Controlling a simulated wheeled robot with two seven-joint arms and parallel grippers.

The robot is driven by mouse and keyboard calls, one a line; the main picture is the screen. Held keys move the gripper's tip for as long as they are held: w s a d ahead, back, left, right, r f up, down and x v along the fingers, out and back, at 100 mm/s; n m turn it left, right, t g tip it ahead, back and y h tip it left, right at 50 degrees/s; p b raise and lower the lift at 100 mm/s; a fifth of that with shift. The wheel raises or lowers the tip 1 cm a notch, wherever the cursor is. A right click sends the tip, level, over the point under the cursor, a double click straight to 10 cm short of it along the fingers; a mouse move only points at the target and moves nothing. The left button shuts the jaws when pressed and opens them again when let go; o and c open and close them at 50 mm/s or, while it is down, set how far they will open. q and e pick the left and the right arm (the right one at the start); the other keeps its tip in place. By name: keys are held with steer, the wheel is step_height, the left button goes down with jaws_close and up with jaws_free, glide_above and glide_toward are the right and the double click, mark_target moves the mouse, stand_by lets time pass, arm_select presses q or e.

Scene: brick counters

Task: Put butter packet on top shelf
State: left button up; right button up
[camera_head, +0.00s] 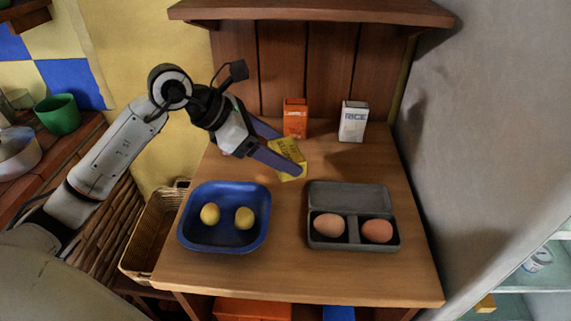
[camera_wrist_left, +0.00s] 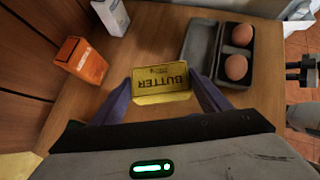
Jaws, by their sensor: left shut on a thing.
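The yellow butter packet (camera_head: 288,152) is between the blue-purple fingers of my left gripper (camera_head: 286,158), over the back middle of the wooden table. In the left wrist view the packet (camera_wrist_left: 161,84) shows its BUTTER label, with a finger at each side. The left gripper is shut on it. Whether the packet touches the tabletop I cannot tell. The wooden top shelf (camera_head: 310,11) runs across the back, above the table and the gripper. A dark gripper-like part (camera_wrist_left: 301,70), perhaps my right gripper, shows at the right edge of the left wrist view; its opening is unclear.
An orange carton (camera_head: 295,118) and a white rice box (camera_head: 353,121) stand at the table's back. A blue tray (camera_head: 224,244) with two yellow things and a grey case (camera_head: 348,195) with two eggs are in front. A wicker basket (camera_head: 148,238) is left.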

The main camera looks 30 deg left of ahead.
arm_select(q)
step_height(320, 180, down, 4)
steer(key=shift+r, duration=0.1)
steer(key=shift+f, duration=0.25)
steer(key=shift+w, duration=0.1)
steer(key=shift+f+b, duration=0.25)
steer(key=shift+b, duration=0.05)
steer(key=o, duration=1.3)
arm_select(e)
steer(key=shift+w+d+r, duration=0.1)
steer(key=shift+w, duration=0.3)
arm_select(q)
steer(key=shift+r, duration=0.1)
